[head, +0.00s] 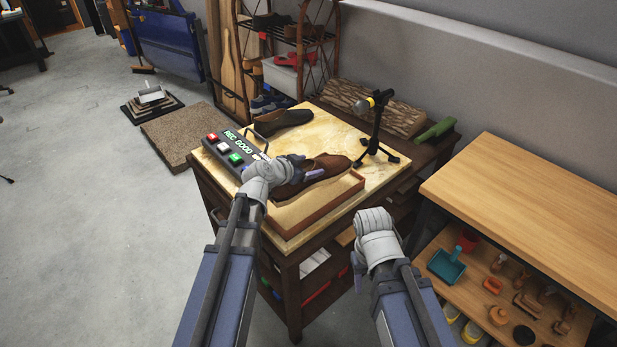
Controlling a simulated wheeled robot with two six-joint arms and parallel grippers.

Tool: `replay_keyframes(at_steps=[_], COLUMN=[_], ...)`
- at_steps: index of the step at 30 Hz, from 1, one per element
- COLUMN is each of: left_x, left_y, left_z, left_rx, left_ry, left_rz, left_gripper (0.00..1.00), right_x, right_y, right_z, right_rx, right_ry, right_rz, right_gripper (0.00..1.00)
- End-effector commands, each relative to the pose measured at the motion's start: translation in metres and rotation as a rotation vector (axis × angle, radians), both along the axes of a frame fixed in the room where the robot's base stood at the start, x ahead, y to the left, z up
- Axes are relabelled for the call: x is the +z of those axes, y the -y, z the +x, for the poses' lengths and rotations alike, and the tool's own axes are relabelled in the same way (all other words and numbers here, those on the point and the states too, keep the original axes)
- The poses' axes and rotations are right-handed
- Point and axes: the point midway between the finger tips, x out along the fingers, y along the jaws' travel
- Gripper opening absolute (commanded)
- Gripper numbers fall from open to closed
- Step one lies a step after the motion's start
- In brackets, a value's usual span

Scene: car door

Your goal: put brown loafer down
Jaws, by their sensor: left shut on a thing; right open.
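The brown loafer (322,173) is at the middle of the stone-topped table, over or in a shallow brown-rimmed tray (325,212) at the table's front. I cannot tell whether its sole touches the tray. My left gripper (302,172) is shut on the loafer at its left end, and the gripper hides part of that end. My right gripper (358,270) is open and empty, low in front of the table's right front side, apart from the loafer. Its fingers are mostly hidden behind its wrist.
A box with coloured buttons (232,150) stands left of the loafer, with a dark shoe (284,121) behind. A small tripod microphone (377,125) stands close to the loafer's right. A wooden bench (530,205) is at right. Floor at left is mostly clear.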

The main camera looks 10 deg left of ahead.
Motion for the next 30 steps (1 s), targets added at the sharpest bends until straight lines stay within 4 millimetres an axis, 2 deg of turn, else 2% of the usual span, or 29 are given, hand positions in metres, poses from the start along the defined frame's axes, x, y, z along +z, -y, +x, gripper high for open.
replay_keyframes(at_steps=[1,6,11,17,27,30], left_x=[0.011,0.035,0.044,0.033,-0.016,-0.023], left_y=[-0.002,-0.008,-0.011,-0.01,-0.01,-0.01], left_z=[0.002,0.006,0.008,0.007,0.007,0.007], left_rx=[0.001,-0.005,-0.009,-0.01,-0.01,-0.009], left_ry=[0.0,0.001,0.001,0.001,0.001,0.001], left_rz=[-0.002,-0.008,-0.013,-0.012,-0.012,-0.012], left_gripper=[0.0,0.0,0.0,0.0,0.0,0.0], right_x=[0.01,0.034,0.042,0.032,-0.017,-0.025], right_y=[0.0,0.0,0.0,0.0,0.0,0.0], right_z=[0.0,0.0,0.0,0.0,0.0,0.0], right_rx=[0.0,0.0,0.0,0.0,0.0,0.0], right_ry=[0.0,0.0,0.0,0.0,0.0,0.0], right_rz=[0.0,0.0,0.0,0.0,0.0,0.0], right_gripper=[0.5,0.5,0.5,0.5,0.5,0.5])
